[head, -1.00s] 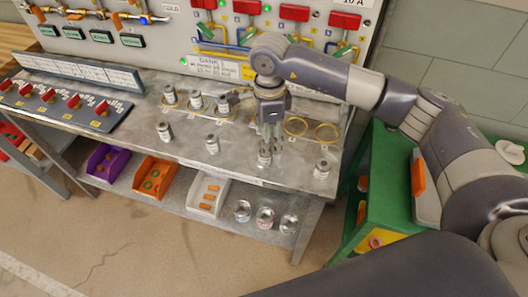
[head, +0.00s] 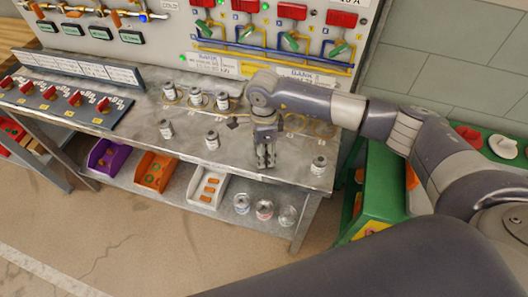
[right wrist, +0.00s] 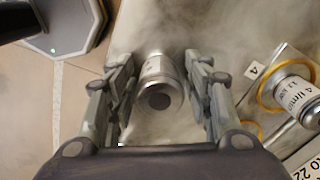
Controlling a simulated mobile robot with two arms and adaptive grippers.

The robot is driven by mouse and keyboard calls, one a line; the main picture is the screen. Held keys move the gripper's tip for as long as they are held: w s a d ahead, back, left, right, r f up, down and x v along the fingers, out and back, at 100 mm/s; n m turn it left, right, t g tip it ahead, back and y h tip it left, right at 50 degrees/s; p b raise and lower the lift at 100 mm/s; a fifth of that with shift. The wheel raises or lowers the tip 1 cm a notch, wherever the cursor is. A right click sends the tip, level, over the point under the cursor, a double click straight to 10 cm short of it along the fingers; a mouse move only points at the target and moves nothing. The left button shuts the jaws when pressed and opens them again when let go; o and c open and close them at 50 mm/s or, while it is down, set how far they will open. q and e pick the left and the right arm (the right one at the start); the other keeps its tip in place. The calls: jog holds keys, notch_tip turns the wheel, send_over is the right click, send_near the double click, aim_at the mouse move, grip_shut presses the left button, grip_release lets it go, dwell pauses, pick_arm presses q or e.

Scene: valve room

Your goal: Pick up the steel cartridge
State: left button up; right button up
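Several small steel cartridges with pale label bands stand on the grey metal bench (head: 120,110). One steel cartridge (right wrist: 158,90) is between the fingers of my right gripper (right wrist: 160,95) in the right wrist view. The fingers stand on either side of it with narrow gaps, so the gripper looks open around it. In the head view my right gripper (head: 265,160) points down at the bench's front part, and its fingers hide most of that cartridge. Another cartridge (head: 318,165) stands to its right and one (head: 212,140) to its left. My left gripper is out of view.
More cartridges (head: 195,97) stand in a row at the back, near yellow rings. A valve panel (head: 150,50) rises behind. Purple, orange and white bins (head: 210,189) and several jars (head: 264,209) are on the lower shelf. A green cart (head: 377,195) is at the right.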

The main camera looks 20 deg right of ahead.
grip_shut()
jog(key=shift+r, duration=0.1)
